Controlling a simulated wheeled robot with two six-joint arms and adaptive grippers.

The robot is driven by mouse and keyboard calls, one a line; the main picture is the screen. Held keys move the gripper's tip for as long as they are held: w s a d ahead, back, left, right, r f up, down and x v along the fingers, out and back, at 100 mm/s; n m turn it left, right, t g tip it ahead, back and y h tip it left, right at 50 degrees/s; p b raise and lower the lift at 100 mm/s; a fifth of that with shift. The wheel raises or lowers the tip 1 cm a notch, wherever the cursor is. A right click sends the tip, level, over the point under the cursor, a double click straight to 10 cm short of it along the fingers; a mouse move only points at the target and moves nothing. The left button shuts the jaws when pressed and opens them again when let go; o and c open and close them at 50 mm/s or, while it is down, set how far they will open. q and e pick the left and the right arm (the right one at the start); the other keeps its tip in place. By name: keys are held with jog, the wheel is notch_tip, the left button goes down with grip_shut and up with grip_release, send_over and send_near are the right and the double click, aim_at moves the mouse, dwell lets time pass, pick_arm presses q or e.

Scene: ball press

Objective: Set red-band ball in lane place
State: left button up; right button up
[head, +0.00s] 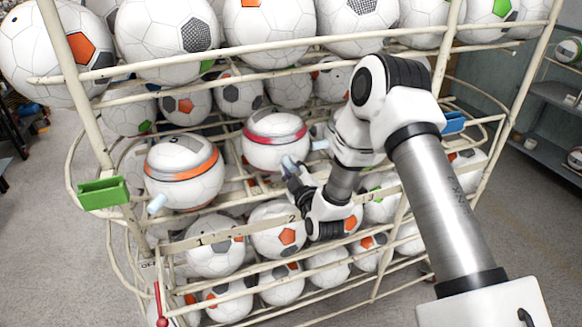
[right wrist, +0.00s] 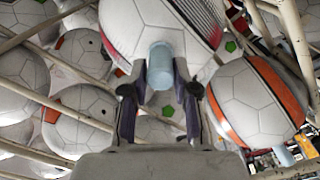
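The red-band ball (head: 276,140) is white with a red band and sits on the rack's middle tier, behind the label 2. In the right wrist view it (right wrist: 150,25) fills the top middle. A pale blue peg (right wrist: 160,66) sticks out from it towards me. My right gripper (head: 292,168) is at this peg, with its fingertips close on both sides and seemingly touching it. The head view does not show clearly whether the ball is lifted. The numbered lane rail (head: 225,234) runs in front; label 3 is partly behind my arm. My left gripper is not in view.
Another pale peg (head: 320,145) shows beside my arm. Plain balls crowd the tiers above and below.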

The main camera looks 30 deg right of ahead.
jog(key=shift+o, duration=1.1)
jog(key=shift+s+r, duration=0.1)
jog(key=shift+r, duration=0.15)
jog(key=shift+r+p, duration=0.45)
jog(key=shift+p, duration=0.05)
jog(key=shift+s+a+f+b, duration=0.2)
jog(key=shift+s+f+b, duration=0.25)
jog(key=shift+s+b, duration=0.1)
jog(key=b+v, duration=0.3)
jog(key=v, duration=0.7)
jog(key=shift+s+r, duration=0.15)
jog(key=shift+s, duration=0.25)
jog(key=shift+a, duration=0.1)
